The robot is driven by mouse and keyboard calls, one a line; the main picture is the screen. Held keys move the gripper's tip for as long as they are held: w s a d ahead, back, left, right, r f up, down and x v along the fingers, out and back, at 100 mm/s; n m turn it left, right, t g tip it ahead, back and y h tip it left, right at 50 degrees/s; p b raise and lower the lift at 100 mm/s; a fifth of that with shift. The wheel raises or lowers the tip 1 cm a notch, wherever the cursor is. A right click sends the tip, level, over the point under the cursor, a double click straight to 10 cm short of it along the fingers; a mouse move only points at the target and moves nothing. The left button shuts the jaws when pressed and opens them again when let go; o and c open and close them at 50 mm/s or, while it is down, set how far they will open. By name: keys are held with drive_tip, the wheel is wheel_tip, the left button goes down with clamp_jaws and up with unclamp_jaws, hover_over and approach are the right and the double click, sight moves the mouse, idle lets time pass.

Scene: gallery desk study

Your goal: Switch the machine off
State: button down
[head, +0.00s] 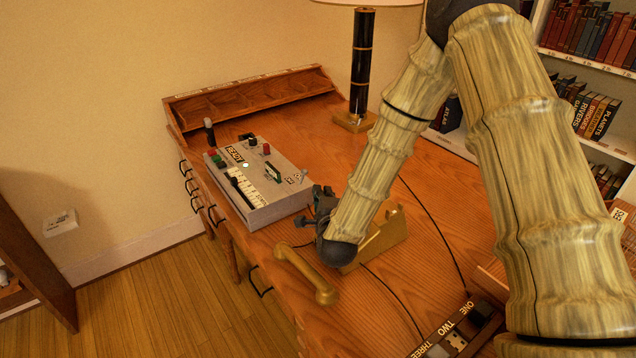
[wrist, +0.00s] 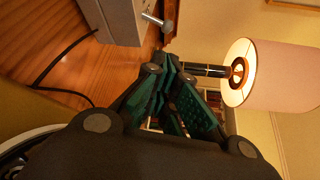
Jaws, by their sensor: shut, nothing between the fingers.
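The machine (head: 258,175) is a light grey control box on the desk, with a READY label, red and green buttons, a slider strip and a small toggle at its right end. My gripper (head: 318,192) is just right of the machine's near right corner, apart from it as far as I can tell. In the wrist view my gripper (wrist: 168,72) shows dark green fingers closed together and empty. There the machine's grey side (wrist: 115,18) is at the top, with a metal toggle lever (wrist: 157,20) sticking out near the fingertips.
A brass tape dispenser (head: 385,238) stands just below my arm, and a yellow handle (head: 305,275) lies near the front edge. A black and gold lamp (head: 361,70) stands behind. Cables cross the desk (head: 420,180). A ONE TWO THREE block (head: 455,330) is at lower right.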

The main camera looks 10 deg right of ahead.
sight(302, 176)
idle(0.3)
drive_tip(key=w+d+f+p, duration=0.1)
drive_tip(key=w+p, duration=0.1)
drive_tip(key=w, duration=0.8)
drive_tip(key=shift+f, duration=0.2)
drive_tip(key=shift+a, duration=0.15)
